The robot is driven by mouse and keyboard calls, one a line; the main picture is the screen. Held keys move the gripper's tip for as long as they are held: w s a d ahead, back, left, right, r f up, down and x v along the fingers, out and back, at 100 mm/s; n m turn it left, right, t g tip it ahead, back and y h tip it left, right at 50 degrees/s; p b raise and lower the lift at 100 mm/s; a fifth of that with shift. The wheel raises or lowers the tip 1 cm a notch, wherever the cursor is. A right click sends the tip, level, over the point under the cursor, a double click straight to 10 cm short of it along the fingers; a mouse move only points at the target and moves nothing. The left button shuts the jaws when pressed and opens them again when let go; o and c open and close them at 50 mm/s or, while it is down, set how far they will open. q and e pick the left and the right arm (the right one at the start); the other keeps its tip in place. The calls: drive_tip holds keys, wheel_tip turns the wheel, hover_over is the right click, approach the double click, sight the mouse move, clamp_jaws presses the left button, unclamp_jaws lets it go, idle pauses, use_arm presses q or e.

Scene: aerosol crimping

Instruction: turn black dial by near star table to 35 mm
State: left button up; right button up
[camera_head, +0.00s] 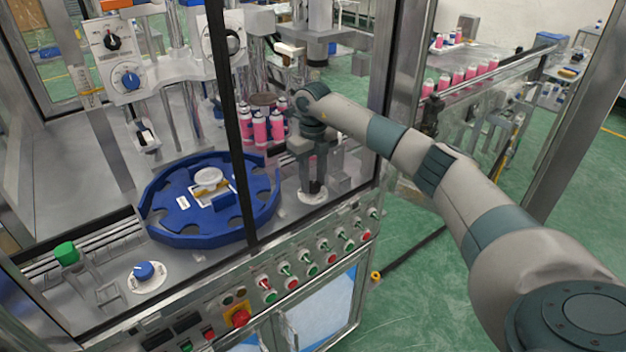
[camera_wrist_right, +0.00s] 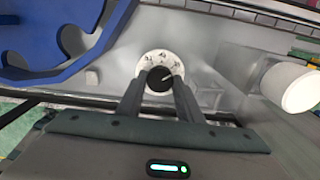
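The black dial (camera_wrist_right: 159,80) sits on a round white scale plate in the right wrist view, with a short white pointer mark on its top. The scale marks are too small to read. My right gripper (camera_wrist_right: 160,88) reaches down over it, one finger on each side, and the dial fills the gap with no space showing. In the head view my right gripper (camera_head: 313,190) points down at the white scale plate (camera_head: 312,197) on the machine deck, right of the blue star table (camera_head: 205,238); the dial itself is hidden there. My left gripper is out of view.
A dark frame post (camera_head: 232,130) stands left of my right gripper. Pink cans (camera_head: 261,130) stand behind it. A blue dial (camera_head: 144,271) and a green knob (camera_head: 67,254) are at the deck's front left. In the wrist view a white cylinder (camera_wrist_right: 298,87) is at the right.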

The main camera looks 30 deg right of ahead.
sight(313, 184)
drive_tip(key=o, duration=0.4)
drive_tip(key=shift+c, duration=0.2)
drive_tip(key=shift+r+b, duration=0.35)
drive_tip(key=shift+r, duration=0.45)
wheel_tip(313, 184, up, 16)
drive_tip(key=b, duration=0.3)
drive_tip(key=shift+b, duration=0.3)
